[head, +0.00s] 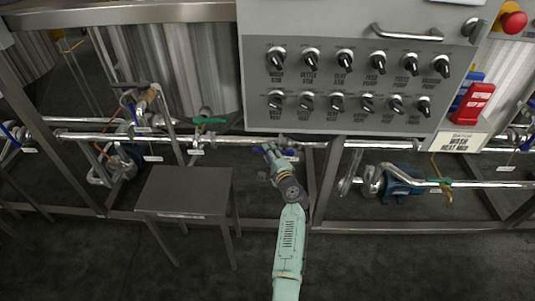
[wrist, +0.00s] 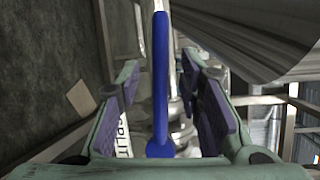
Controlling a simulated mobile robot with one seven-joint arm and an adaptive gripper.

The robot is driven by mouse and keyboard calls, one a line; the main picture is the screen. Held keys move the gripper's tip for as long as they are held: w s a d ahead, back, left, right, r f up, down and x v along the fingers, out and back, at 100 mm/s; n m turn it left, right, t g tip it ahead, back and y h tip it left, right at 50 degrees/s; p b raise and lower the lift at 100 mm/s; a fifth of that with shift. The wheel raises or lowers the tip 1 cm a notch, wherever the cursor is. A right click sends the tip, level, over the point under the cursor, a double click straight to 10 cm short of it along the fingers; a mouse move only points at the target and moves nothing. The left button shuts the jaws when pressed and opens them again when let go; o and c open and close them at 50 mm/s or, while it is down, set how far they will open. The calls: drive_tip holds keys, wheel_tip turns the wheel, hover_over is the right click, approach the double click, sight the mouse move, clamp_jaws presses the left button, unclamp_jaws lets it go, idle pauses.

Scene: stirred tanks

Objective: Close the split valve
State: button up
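The split valve shows as a long blue lever handle (wrist: 160,60) in the wrist view, running upright through the middle of the picture. A white tag (wrist: 124,135) beside it is partly hidden by my left finger; letters like "PLIT" show. My gripper (wrist: 161,88) is open, with one finger pad on each side of the blue handle and a gap on both sides. In the head view my gripper (head: 273,151) is at the steel pipe below the control panel.
The panel with black knobs (head: 345,85) hangs above my arm. A steel stool (head: 185,190) stands left of it. Green-handled valves (head: 208,121) and a pump (head: 400,185) sit along the pipes. A frame post (head: 328,185) is close on the right.

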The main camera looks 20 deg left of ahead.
drive_tip(key=shift+x, duration=1.15)
drive_tip(key=shift+c, duration=0.6)
clamp_jaws()
